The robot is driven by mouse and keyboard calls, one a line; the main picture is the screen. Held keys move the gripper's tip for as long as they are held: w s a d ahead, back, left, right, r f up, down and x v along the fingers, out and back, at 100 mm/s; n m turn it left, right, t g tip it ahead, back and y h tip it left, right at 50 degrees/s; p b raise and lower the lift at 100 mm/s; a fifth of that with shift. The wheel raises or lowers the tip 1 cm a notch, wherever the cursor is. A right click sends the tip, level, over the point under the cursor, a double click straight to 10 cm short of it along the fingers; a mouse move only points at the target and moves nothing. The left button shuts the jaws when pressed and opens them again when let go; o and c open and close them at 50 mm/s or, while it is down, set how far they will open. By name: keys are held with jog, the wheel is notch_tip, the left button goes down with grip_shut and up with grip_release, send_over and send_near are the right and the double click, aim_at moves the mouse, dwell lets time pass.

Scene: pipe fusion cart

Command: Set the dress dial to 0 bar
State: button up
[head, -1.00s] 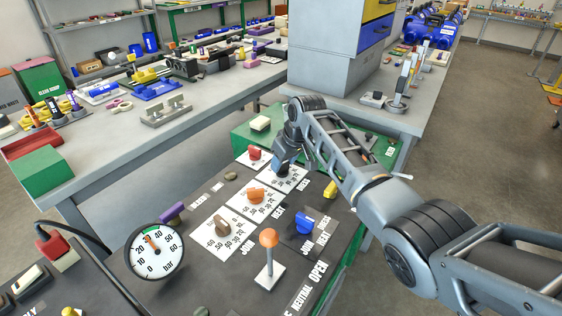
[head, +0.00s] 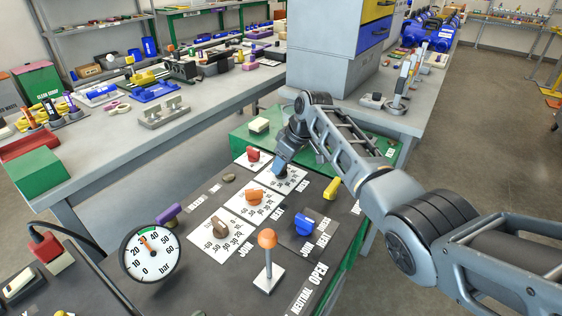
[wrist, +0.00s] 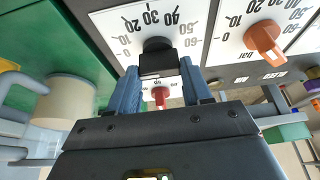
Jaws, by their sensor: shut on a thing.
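The dress dial is a dark knob (wrist: 158,47) on a white card with a scale from 0 to 60, at the top of the wrist view. In the head view its card (head: 291,183) is the farthest of three dial cards, and the knob is hidden by my gripper. My gripper (wrist: 160,88) has its blue fingers on either side of the knob's black grip and is shut on it. In the head view my gripper (head: 279,169) reaches down onto the card. The dial's exact reading cannot be told.
An orange dial (head: 255,196) and a brown dial (head: 220,226) stand nearer on the panel. A red knob (head: 253,154), a blue knob (head: 303,223), a yellow handle (head: 332,188) and an orange-topped lever (head: 267,240) stand close by. A pressure gauge (head: 150,255) is at front left.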

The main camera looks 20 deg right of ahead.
jog(key=shift+a+r, duration=0.1)
jog(key=shift+a, duration=0.2)
jog(key=o, duration=0.9)
jog(key=shift+c, duration=0.2)
jog(key=shift+o, duration=1)
jog(key=shift+d, duration=0.1)
jog(key=v, duration=0.8)
